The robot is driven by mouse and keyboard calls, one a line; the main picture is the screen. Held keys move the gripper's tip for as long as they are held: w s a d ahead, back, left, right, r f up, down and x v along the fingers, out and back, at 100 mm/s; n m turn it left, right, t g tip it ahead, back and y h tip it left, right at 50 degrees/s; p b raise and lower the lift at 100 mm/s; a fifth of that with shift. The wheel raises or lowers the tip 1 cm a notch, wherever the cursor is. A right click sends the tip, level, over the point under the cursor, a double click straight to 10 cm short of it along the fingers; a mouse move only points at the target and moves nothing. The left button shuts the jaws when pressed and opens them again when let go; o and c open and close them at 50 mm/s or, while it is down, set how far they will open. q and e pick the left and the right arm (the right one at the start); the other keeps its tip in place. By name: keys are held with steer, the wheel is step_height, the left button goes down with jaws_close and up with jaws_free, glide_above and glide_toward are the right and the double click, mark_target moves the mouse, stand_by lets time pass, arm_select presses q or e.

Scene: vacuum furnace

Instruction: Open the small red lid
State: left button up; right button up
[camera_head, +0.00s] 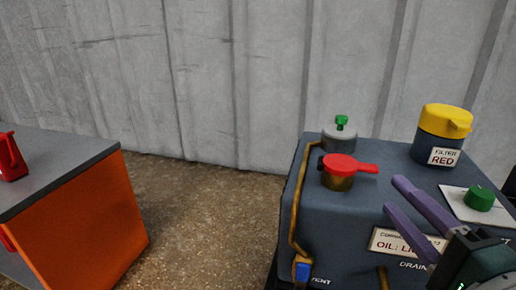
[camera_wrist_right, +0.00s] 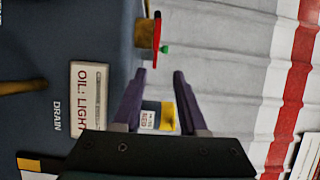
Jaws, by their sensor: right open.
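The small red lid (camera_head: 347,165) sits on a short brass-coloured neck on top of the dark grey machine (camera_head: 340,220) in the head view. Its flat handle points right. It looks closed. In the right wrist view the red lid (camera_wrist_right: 157,32) shows edge-on at the top, beyond the fingertips. My right gripper (camera_head: 396,195) has purple fingers, open and empty, in front of and to the right of the lid, apart from it. The gripper also shows in the right wrist view (camera_wrist_right: 159,73), with nothing between its fingers. My left gripper is not in view.
A yellow-capped filter (camera_head: 445,125) labelled RED stands behind right. A grey cap with a green knob (camera_head: 341,128) is behind the lid. A green knob (camera_head: 479,198) on a white plate lies right. An orange cabinet (camera_head: 90,215) stands left, with open floor between.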

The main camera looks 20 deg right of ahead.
mark_target(377, 171)
steer(key=shift+w+d+f+m+h+b, duration=0.3)
steer(key=shift+w+d+f+b, duration=0.3)
steer(key=shift+w+d, duration=0.1)
steer(key=w, duration=0.4)
steer(key=w+b, duration=0.1)
steer(key=w, duration=0.1)
steer(key=shift+d+r, duration=0.2)
steer(key=shift+d, duration=0.2)
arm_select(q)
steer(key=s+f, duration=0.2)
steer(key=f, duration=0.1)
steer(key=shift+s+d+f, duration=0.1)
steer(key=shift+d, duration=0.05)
arm_select(e)
steer(key=shift+w, duration=0.25)
steer(key=shift+w, duration=0.1)
steer(key=shift+c, duration=0.3)
steer(key=shift+c, duration=0.7)
jaws_close()
